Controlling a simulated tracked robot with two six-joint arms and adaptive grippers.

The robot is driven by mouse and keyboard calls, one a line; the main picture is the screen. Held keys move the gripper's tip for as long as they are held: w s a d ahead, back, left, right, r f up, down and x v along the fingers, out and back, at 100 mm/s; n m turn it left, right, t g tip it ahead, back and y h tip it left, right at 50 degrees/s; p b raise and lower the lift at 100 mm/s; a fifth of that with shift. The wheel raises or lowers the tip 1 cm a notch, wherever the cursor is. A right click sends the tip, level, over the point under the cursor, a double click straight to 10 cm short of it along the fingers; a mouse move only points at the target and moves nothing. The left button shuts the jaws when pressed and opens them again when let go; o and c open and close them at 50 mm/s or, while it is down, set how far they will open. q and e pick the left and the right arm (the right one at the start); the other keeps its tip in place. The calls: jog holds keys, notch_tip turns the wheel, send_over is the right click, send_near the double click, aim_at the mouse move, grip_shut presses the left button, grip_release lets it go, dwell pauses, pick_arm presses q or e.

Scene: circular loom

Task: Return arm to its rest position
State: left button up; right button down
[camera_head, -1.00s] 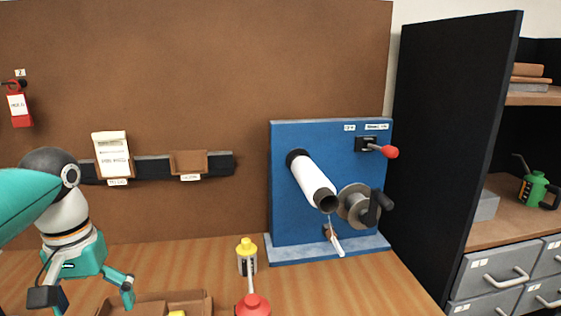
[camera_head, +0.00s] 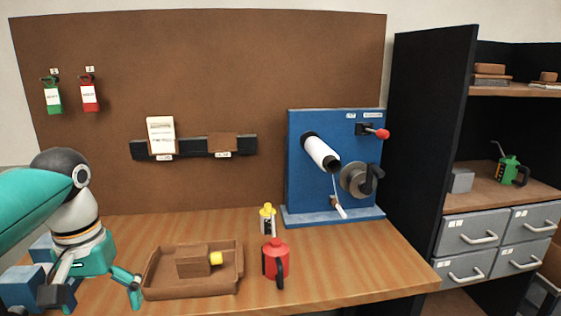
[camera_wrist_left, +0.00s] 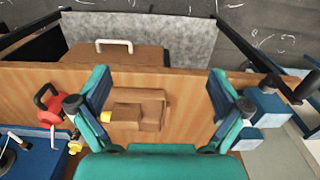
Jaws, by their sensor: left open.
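My left arm comes in from the left in the head view. Its left gripper (camera_head: 97,290) is low at the left, beside the brown tray (camera_head: 190,291), with its fingers spread and nothing between them. In the left wrist view the two teal fingers of the left gripper (camera_wrist_left: 152,100) stand wide apart, with the tray (camera_wrist_left: 152,122) showing beyond the gap. The tray holds a brown block (camera_head: 194,262) with a yellow knob (camera_head: 216,259). My right gripper does not show in either view.
A red can (camera_head: 276,261) and a yellow-topped bottle (camera_head: 267,220) stand right of the tray. The blue loom machine (camera_head: 300,185) stands at the table's back right. Blue blocks (camera_head: 20,288) are at the left behind my gripper. The table (camera_head: 350,270) is clear at front right.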

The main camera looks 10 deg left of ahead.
pick_arm(q)
jog(key=w+d+f+m+h, duration=0.15)
jog(key=d+f, duration=0.25)
jog(key=f, duration=0.5)
jog(key=w+d+f, duration=0.2)
jog(key=d+f, duration=0.2)
jog(key=f, duration=0.6)
jog(key=w+d+f+m+h, duration=0.15)
jog(key=d+f, duration=0.25)
jog(key=f, duration=0.5)
jog(key=s+d+f, duration=0.5)
jog(key=s+f, duration=0.2)
jog(key=f, duration=0.2)
jog(key=s+d+f+n+h+p, duration=0.1)
jog(key=s+d+f, duration=0.4)
jog(key=s+f, duration=0.3)
jog(key=shift+f+t, duration=0.3)
jog(key=shift+f, duration=0.3)
